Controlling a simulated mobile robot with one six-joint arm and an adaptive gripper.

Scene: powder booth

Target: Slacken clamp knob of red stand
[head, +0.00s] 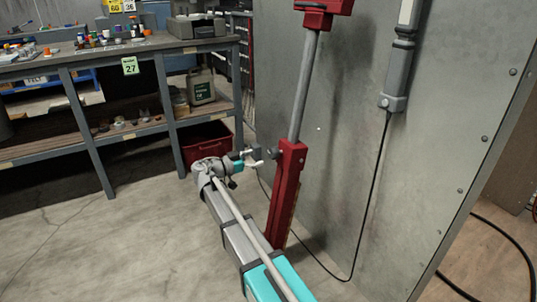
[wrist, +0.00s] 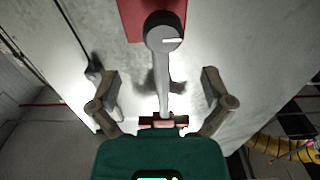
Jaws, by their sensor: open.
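The red stand (head: 287,185) is a red column with a grey pole (head: 304,90) rising from it to a red head (head: 318,14). Its clamp knob (head: 273,154) is a small dark knob on the left side of the column's top. My gripper (head: 259,157) is just left of the knob.
A grey metal panel (head: 345,170) stands right behind the stand. A grey device (head: 398,75) with a hanging black cable is on it. A cluttered workbench (head: 110,50) is at the left, with a red bin (head: 207,143) under its right end. Floor at front left is clear.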

